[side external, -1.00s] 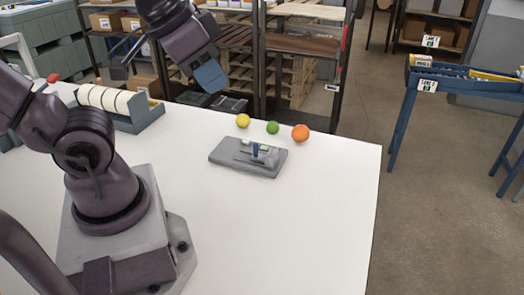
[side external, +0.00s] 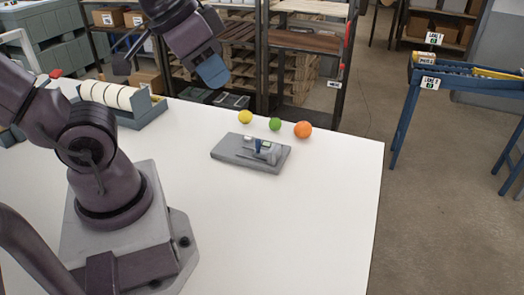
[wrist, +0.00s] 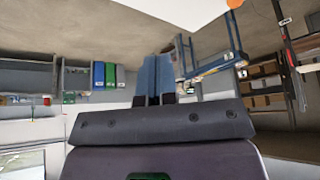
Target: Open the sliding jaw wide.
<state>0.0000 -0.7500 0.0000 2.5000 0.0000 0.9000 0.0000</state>
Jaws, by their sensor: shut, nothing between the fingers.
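A grey base plate (side external: 232,155) with a small vise-like fixture (side external: 270,153) on it lies on the white table, in the side view. The fixture has a small blue part (side external: 257,145) and pale grey blocks. Which piece is the sliding jaw, and how wide its gap is, are too small to tell. My gripper (side external: 214,74) is up behind and left of the plate, well above the table and apart from the fixture. Its blue fingers also show in the wrist view (wrist: 155,78), side by side, shut and empty. The fixture is not recognisable in the wrist view.
A lemon (side external: 245,117), a lime (side external: 275,124) and an orange (side external: 303,130) sit behind the plate. A grey rack with white rolls (side external: 118,97) stands at the back left. The table's front and right are clear. Shelving (side external: 300,60) stands behind the table.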

